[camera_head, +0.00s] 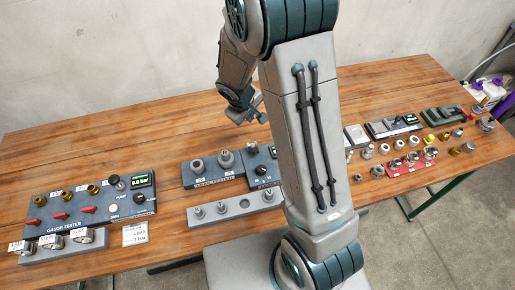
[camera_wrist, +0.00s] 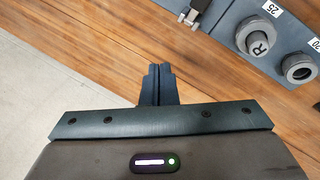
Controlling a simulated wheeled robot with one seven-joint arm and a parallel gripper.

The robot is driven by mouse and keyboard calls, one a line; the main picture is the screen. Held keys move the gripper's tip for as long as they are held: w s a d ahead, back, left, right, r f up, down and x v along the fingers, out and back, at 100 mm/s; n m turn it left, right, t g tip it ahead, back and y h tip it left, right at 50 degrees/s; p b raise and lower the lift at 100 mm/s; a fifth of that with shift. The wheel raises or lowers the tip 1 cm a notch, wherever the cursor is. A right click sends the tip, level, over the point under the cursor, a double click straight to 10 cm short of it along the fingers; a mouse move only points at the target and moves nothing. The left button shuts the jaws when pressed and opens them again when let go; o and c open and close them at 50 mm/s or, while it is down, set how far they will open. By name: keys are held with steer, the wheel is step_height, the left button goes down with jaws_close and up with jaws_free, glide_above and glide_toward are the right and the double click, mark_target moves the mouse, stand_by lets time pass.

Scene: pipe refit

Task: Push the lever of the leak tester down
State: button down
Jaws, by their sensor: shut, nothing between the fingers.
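The leak tester (camera_head: 212,182) is a dark grey block near the middle of the table in the head view, with two round grey fittings on top. A small dark upright part (camera_head: 252,148) stands at its right end; I cannot tell for sure whether it is the lever. My gripper (camera_head: 258,118) hangs above and behind that end, apart from it. In the wrist view my gripper (camera_wrist: 159,72) is shut and empty over bare wood. A grey block (camera_wrist: 280,25) with round ports marked 25 and 20 shows at upper right, with a dark, silver-ended part (camera_wrist: 193,17) beside it.
A gauge tester (camera_head: 90,205) with red handles stands at the left. A grey strip with several studs (camera_head: 235,208) lies in front of the leak tester. My arm hides part of the table's middle. Loose fittings and a red tray (camera_head: 410,170) lie at the right. The back left is clear.

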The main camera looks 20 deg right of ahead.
steer(key=b, duration=0.5)
glide_above(255, 149)
steer(key=w, duration=0.2)
steer(key=f, duration=0.5)
steer(key=shift+w+a+f, duration=0.1)
steer(key=shift+a+f, duration=0.1)
steer(key=shift+f, duration=0.15)
steer(key=shift+s+f+b, duration=0.55)
steer(key=shift+f+b, duration=0.25)
steer(key=shift+b, duration=0.4)
steer(key=shift+s+f+b, duration=0.25)
steer(key=shift+f+b, duration=0.15)
steer(key=shift+b, duration=0.25)
steer(key=shift+s+f+b, duration=0.3)
steer(key=shift+f+b, duration=0.25)
steer(key=shift+b, duration=0.15)
steer(key=shift+s+f+b, duration=0.25)
steer(key=shift+f+b, duration=0.25)
steer(key=shift+b, duration=0.15)
stand_by(0.9)
steer(key=shift+r, duration=0.1)
stand_by(0.5)
steer(key=shift+w+r+p, duration=0.4)
steer(key=shift+r+p, duration=0.2)
steer(key=shift+r, duration=0.1)
steer(key=shift+w+r+p, duration=0.35)
steer(key=shift+r+p, duration=0.25)
steer(key=shift+r, duration=0.05)
